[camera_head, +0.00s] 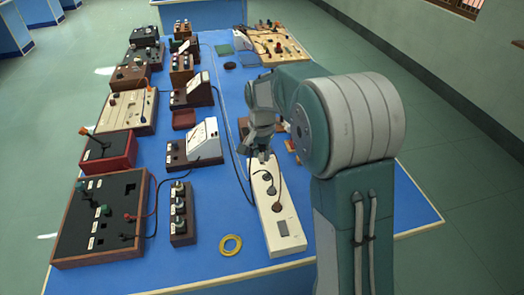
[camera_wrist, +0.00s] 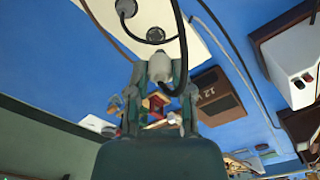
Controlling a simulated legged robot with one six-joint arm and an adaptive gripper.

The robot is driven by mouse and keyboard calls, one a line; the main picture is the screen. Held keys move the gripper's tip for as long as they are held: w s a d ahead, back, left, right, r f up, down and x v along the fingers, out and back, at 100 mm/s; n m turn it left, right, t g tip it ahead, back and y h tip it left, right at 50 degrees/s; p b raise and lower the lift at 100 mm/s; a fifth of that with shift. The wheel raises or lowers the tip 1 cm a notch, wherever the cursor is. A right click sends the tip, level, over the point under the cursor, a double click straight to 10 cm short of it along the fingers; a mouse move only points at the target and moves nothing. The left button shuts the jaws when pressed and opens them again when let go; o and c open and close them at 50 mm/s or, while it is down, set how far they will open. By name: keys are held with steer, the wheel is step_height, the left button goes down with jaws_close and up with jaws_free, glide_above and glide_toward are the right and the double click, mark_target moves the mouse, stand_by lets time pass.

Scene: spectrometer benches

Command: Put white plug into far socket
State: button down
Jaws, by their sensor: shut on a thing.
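A long white power strip (camera_head: 290,229) lies on the blue bench, with a grey switch at its near end. Dark round sockets (camera_head: 277,207) show along its top, and a dark cable curves over them. My gripper (camera_head: 262,152) is at the strip's far end, pointing down. In the wrist view, my gripper (camera_wrist: 160,80) is shut on the white plug (camera_wrist: 160,66), which has a black cable. The plug is beside the strip's end (camera_wrist: 188,45) in that picture, near a dark round socket (camera_wrist: 156,36). I cannot tell whether the plug touches the strip.
Meters, boxes and a black panel (camera_head: 85,228) crowd the bench's left side. A yellow ring (camera_head: 230,245) lies left of the strip. A wooden board (camera_head: 270,45) with instruments stands at the back. A brown box (camera_wrist: 216,96) shows near the gripper in the wrist view.

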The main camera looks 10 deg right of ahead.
steer(key=shift+s+a+r, duration=0.8)
steer(key=shift+s+r, duration=2.1)
steer(key=shift+s, duration=0.15)
glide_toward(267, 171)
steer(key=s, duration=0.2)
steer(key=shift+s+a+f, duration=0.1)
steer(key=shift+a+f, duration=0.05)
steer(key=shift+f, duration=1.7)
steer(key=shift+s+a+f, duration=0.1)
steer(key=shift+a+f, duration=0.05)
steer(key=shift+f, duration=1.65)
steer(key=shift+c, duration=2.2)
jaws_free()
steer(key=shift+r, duration=0.1)
